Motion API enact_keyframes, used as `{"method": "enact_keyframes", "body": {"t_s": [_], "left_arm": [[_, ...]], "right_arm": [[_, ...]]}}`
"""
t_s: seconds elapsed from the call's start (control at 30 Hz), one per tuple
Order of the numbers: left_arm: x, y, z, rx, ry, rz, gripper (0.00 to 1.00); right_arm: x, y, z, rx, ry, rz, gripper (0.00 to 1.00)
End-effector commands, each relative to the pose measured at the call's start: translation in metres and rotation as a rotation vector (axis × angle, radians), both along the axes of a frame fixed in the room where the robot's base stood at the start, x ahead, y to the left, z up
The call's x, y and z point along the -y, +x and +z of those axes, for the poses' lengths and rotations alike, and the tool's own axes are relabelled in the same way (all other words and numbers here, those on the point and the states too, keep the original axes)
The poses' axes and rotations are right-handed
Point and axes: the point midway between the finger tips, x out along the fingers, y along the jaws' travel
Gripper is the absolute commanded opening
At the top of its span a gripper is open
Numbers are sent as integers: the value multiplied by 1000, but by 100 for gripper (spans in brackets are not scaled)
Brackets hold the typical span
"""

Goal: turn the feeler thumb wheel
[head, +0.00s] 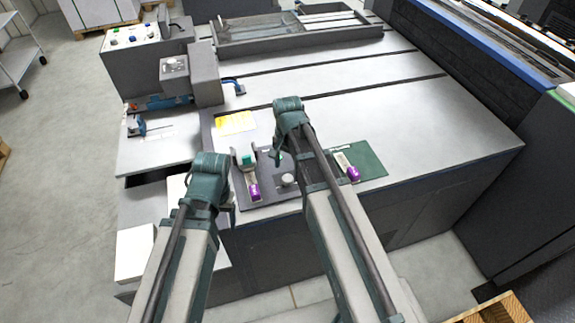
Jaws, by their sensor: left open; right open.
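A dark plate (270,195) lies on the press table and carries a small round grey knob (288,180). Beside the knob is a pale strip-like part with a purple end (254,191) and a green top (246,159). I cannot tell which of these parts is the feeler thumb wheel. My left arm rises in front of the plate's left side, and my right arm crosses to its right.
A green mat (371,158) with another purple-ended part (352,173) lies to the right. A grey control unit (175,68) stands at the left and a grey tray (285,44) at the back. The table's right side is clear.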

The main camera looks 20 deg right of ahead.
Motion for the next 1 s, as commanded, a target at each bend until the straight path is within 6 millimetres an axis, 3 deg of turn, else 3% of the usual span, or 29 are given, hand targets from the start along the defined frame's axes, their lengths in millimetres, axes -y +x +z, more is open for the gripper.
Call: {"method": "enact_keyframes", "body": {"t_s": [0.03, 0.5, 1.0], "left_arm": [[0, 0, 17, 0, 0, 0, 70], [0, 0, 83, 0, 0, 0, 70], [0, 0, 86, 0, 0, -1, 70]], "right_arm": [[0, 0, 17, 0, 0, 0, 78], [0, 0, 83, 0, 0, 0, 78], [0, 0, 86, 0, 0, 0, 78]]}}
